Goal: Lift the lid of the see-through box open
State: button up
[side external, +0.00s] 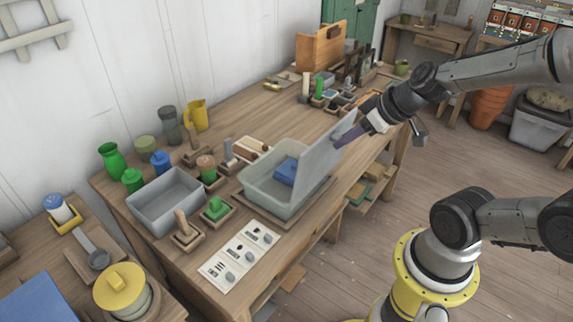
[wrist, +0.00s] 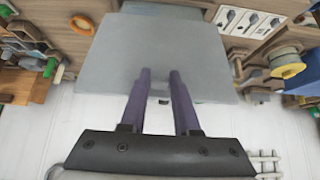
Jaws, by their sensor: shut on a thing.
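The see-through box (side external: 262,198) stands on a wooden base near the front edge of the workbench. Its pale translucent lid (side external: 318,155) is raised, tilted steeply up from the box's right side. A blue object (side external: 285,172) lies inside the box. My gripper (side external: 341,141) is at the upper part of the lid, its purple fingers shut on it. In the wrist view the lid (wrist: 160,40) fills the upper middle, and the fingers of my gripper (wrist: 160,74) overlap its near edge.
A grey open bin (side external: 166,203) stands left of the box, with a green-knobbed piece (side external: 215,208) between them. A white card with pictures (side external: 240,252) lies at the front edge. The bench behind the box has some clear room.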

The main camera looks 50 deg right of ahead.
jog(key=o, duration=0.7)
jog(key=v, duration=0.7)
